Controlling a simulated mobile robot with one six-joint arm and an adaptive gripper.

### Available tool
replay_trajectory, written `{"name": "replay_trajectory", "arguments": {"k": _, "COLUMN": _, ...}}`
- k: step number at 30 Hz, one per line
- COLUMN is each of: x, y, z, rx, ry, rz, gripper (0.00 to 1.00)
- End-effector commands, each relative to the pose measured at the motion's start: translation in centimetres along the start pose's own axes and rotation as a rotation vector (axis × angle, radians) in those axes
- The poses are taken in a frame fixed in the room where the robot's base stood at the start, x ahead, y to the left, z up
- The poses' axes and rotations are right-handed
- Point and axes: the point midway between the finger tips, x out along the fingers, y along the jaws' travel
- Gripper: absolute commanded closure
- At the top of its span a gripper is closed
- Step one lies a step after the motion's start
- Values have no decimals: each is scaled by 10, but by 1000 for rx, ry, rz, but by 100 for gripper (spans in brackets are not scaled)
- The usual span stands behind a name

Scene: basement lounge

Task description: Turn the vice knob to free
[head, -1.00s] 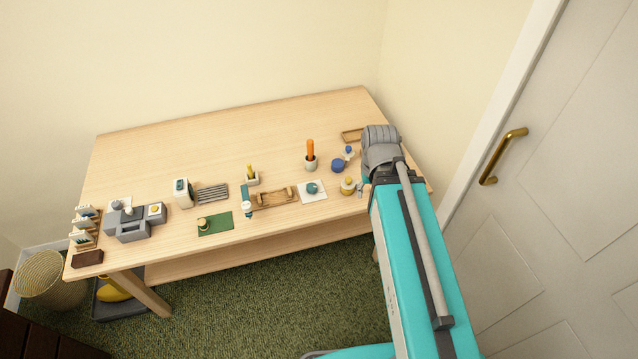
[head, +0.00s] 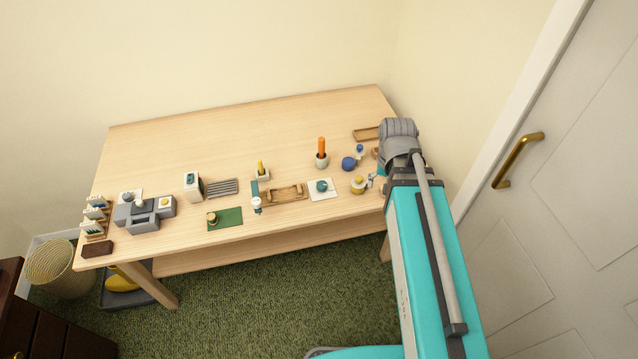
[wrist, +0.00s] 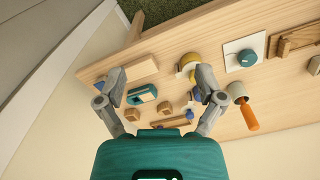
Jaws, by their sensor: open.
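A grey blocky device (head: 145,222), which looks like the vice, stands at the left end of the wooden table. A small pale round knob (head: 140,200) and a yellow round piece (head: 164,202) sit on top of it; the knob's setting is too small to read. The device is not in the wrist view. My gripper (wrist: 160,78) is open and empty above the table's right end, far from the device. In the head view my arm mostly hides it. Below its fingers, the wrist view shows a teal-and-white item (wrist: 142,95) and small wooden blocks (wrist: 132,115).
A white plate with a teal round knob (head: 322,186), a wooden tray (head: 287,195), a pot with an orange stick (head: 322,149), and a green mat (head: 230,218) lie between. The table's rear (head: 230,125) is clear. A door (head: 570,180) stands at right.

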Motion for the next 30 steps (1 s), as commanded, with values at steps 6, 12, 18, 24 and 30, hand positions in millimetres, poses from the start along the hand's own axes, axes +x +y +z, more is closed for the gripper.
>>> {"name": "replay_trajectory", "arguments": {"k": 6, "x": 0, "y": -60, "z": -44, "rx": 170, "ry": 0, "rz": -1, "gripper": 12}}
{"name": "replay_trajectory", "arguments": {"k": 12, "x": 0, "y": -122, "z": -74, "rx": 351, "ry": 0, "rz": -1, "gripper": 12}}
{"name": "replay_trajectory", "arguments": {"k": 18, "x": 0, "y": -168, "z": -89, "rx": 482, "ry": 0, "rz": -1, "gripper": 12}}
{"name": "replay_trajectory", "arguments": {"k": 24, "x": 0, "y": -183, "z": -92, "rx": 531, "ry": 0, "rz": -1, "gripper": 12}}
{"name": "replay_trajectory", "arguments": {"k": 30, "x": 0, "y": -183, "z": -91, "rx": 532, "ry": 0, "rz": -1, "gripper": 12}}
